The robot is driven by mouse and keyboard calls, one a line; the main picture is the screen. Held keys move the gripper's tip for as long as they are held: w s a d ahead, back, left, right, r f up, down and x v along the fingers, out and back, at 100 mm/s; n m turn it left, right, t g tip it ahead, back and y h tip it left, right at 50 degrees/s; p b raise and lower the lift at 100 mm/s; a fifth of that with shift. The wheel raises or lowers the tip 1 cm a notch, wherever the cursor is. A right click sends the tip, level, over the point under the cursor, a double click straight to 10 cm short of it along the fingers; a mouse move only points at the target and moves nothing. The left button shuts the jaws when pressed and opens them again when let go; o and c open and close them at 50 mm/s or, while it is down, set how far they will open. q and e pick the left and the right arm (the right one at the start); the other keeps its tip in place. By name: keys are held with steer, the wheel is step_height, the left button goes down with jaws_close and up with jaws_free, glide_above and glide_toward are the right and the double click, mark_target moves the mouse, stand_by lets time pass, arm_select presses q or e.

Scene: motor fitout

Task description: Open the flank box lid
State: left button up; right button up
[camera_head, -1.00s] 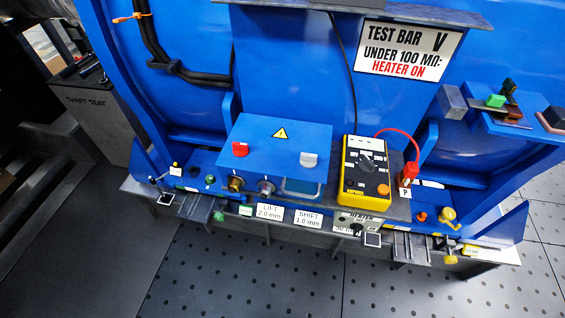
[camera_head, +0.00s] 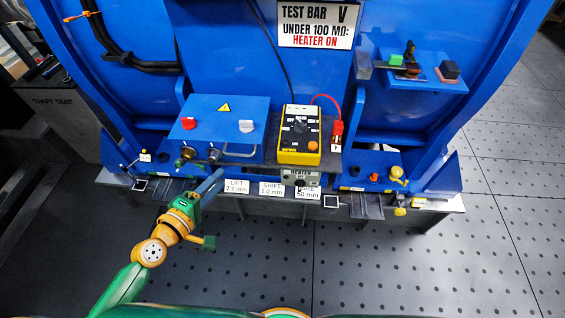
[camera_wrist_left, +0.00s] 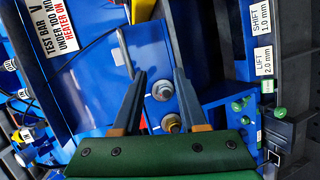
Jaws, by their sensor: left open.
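The blue flank box (camera_head: 222,113) stands in the middle left of the bench in the head view, its lid shut.
A yellow meter (camera_head: 299,136) with a red lead stands right of the box. Label plates (camera_head: 271,189) line the bench front. A shelf (camera_head: 420,85) with small blocks is at the upper right. The perforated floor in front is clear.

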mark_target(238, 155)
arm_select(q)
steer(key=d+r+h, duration=0.2)
steer(key=d+r, duration=0.1)
steer(key=r, duration=0.2)
steer(key=shift+n+t, duration=0.3)
steer(key=shift+n, duration=0.2)
steer(key=x, duration=0.5)
steer(key=a+f+x, duration=0.1)
steer(key=x, duration=0.1)
steer(key=shift+w+p, duration=0.3)
steer(key=shift+w, duration=0.15)
arm_select(e)
steer(key=shift+w+a+r, duration=0.1)
steer(key=shift+a+r, duration=0.1)
steer(key=shift+r, duration=0.35)
arm_select(q)
steer(key=shift+a, duration=0.1)
steer(key=c, duration=0.6)
steer(key=shift+f, duration=0.1)
jaws_close()
arm_select(e)
steer(key=shift+d, duration=0.15)
